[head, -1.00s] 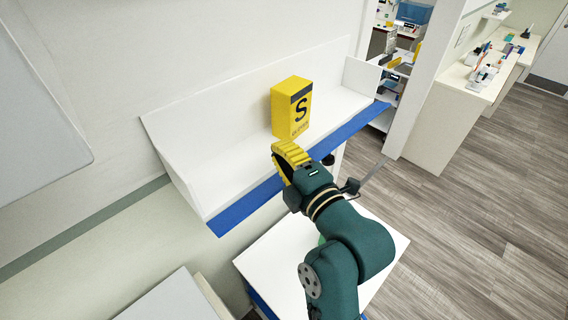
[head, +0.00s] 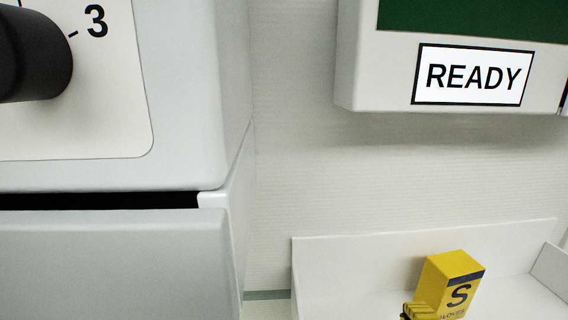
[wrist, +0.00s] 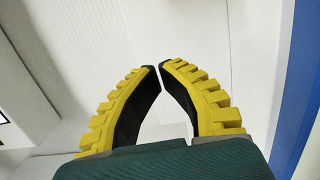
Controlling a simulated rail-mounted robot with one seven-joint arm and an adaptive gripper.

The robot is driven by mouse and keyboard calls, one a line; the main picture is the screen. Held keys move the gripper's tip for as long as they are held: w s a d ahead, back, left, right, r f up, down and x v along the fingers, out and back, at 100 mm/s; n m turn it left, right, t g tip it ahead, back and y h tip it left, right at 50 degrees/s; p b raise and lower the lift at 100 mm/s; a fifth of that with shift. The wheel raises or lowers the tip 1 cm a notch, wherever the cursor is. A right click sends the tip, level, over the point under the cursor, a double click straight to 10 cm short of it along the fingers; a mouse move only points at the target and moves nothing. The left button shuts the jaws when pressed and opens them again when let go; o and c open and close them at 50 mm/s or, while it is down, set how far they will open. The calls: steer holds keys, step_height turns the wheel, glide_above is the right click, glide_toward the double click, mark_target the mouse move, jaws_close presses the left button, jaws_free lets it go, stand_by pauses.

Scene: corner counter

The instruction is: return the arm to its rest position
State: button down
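My gripper (wrist: 160,66) has yellow ribbed fingers with dark inner pads. In the wrist view the fingertips almost meet, with nothing between them. In the head view only the top of the yellow fingers (head: 420,311) shows at the bottom edge, just in front of and left of a yellow box. The rest of my arm is out of that view.
The yellow box (head: 447,284) marked S stands upright on a white shelf (head: 345,280) with a raised back. A panel reading READY (head: 472,75) hangs above. A pale cabinet with a black knob (head: 30,55) marked 3 fills the left. A blue strip (wrist: 305,100) shows in the wrist view.

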steer(key=a+r+t+y+p, duration=0.1)
steer(key=a+r+y+p, duration=0.1)
steer(key=a+r+p, duration=0.6)
steer(key=a+r+t+y+p, duration=0.1)
steer(key=a+r+p, duration=0.1)
steer(key=a+r, duration=0.65)
steer(key=s+d+r+m+t+h, duration=0.1)
steer(key=s+r+m, duration=0.2)
steer(key=m, duration=0.5)
steer(key=s+d+r+m+t+h+p, duration=0.1)
steer(key=s+r+m, duration=0.3)
steer(key=m, duration=0.5)
steer(key=shift+s+d+r, duration=0.25)
steer(key=shift+r, duration=1)
